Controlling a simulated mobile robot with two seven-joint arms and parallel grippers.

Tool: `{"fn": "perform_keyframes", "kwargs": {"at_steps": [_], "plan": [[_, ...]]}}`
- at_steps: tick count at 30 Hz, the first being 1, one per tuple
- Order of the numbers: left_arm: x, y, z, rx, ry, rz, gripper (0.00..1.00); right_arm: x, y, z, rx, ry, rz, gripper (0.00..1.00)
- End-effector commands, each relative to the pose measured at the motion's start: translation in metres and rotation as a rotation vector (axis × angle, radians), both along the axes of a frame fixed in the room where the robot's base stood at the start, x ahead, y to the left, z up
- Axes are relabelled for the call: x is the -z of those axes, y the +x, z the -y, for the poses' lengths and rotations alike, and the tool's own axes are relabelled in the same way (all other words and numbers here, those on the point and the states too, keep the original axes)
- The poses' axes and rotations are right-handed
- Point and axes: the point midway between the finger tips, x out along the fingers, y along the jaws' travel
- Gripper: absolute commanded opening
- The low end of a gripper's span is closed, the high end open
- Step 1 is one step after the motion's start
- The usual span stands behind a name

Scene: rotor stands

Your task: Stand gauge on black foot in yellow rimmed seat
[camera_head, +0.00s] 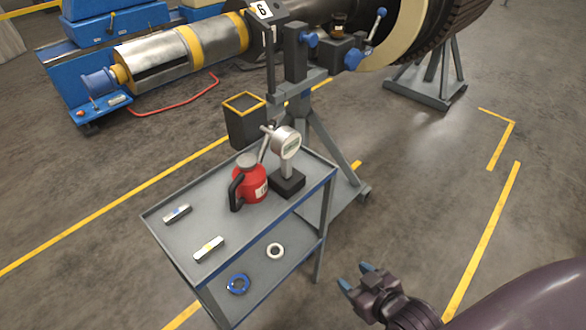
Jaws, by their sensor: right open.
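The gauge (286,143) has a silver round dial on a post above a square black foot (288,184). It stands upright on the grey cart's top, near the back right corner. The yellow rimmed seat (245,122) is a dark, open-topped box with a yellow rim, just beyond the cart's far edge. My right gripper (358,278) is open and empty, with blue fingertips, right of the cart and well apart from the gauge. My left gripper is not in view.
A red jug (254,186) stands close left of the gauge on the cart (185,238). Two small bars (208,249) lie on its top; a blue ring (238,284) and a white ring (275,251) lie on the lower shelf. A grey stand (300,90) rises behind.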

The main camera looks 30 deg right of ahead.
Motion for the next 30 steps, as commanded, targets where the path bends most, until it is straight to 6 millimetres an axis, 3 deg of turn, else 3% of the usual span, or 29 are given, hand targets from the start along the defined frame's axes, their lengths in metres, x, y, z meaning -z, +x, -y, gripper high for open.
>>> {"fn": "perform_keyframes", "kwargs": {"at_steps": [1, 6, 12, 18, 30], "plan": [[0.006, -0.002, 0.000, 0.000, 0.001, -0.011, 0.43, -0.006, 0.023, 0.000, -0.007, 0.025, 0.038, 0.53], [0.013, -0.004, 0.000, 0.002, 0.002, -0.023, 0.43, -0.041, 0.091, -0.001, -0.049, 0.147, 0.165, 0.53], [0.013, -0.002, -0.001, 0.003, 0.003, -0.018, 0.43, -0.084, 0.144, -0.004, -0.129, 0.245, 0.301, 0.53], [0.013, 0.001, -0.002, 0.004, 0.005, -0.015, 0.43, -0.117, 0.170, -0.001, -0.193, 0.303, 0.415, 0.53], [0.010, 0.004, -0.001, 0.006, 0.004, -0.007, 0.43, -0.131, 0.170, 0.001, -0.260, 0.226, 0.516, 0.53]]}}
